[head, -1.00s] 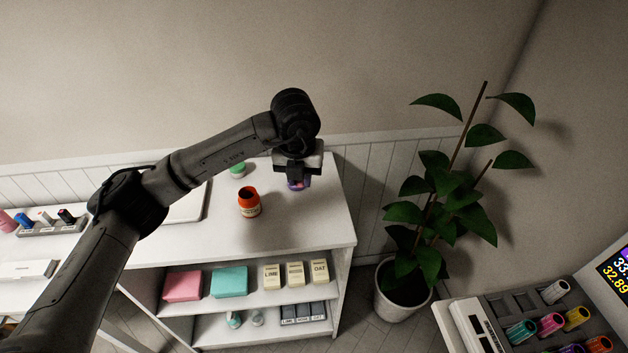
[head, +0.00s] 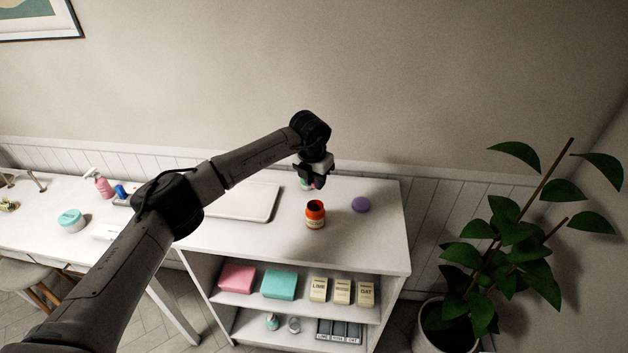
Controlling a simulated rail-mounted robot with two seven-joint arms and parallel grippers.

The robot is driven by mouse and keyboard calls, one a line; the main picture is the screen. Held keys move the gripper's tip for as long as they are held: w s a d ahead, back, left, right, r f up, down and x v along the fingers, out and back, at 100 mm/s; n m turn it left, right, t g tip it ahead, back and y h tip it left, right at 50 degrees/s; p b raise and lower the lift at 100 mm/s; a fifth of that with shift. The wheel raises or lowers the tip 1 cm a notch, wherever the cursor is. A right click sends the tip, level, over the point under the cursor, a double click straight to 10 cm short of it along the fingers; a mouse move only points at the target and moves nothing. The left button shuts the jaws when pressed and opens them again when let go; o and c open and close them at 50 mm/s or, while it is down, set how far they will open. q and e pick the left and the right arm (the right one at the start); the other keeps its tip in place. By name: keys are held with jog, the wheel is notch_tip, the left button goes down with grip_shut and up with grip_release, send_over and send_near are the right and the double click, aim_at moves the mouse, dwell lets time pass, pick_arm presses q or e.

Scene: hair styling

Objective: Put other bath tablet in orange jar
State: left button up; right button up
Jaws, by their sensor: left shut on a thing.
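The orange jar (head: 316,216) stands upright and open on the white cabinet top, with a pale label on its front. My left gripper (head: 313,181) is behind the jar, close above the cabinet top. It is shut on a small pinkish thing, mostly hidden by the fingers; it looks like a bath tablet. My right gripper is not in view.
A flat white board (head: 243,202) lies left of the jar. The shelves below hold pink and teal boxes (head: 279,284) and labelled cartons (head: 342,291). A potted plant (head: 500,250) stands to the right. The cabinet top (head: 370,240) is clear near its front right.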

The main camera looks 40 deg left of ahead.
pick_arm(q)
jog(key=shift+f, duration=0.15)
jog(key=shift+f+b, duration=1.8)
jog(key=shift+f, duration=1.05)
jog(key=shift+f, duration=0.1)
jog(key=shift+f, duration=0.3)
dwell(0.8)
jog(key=o, duration=1)
jog(key=shift+c, duration=0.2)
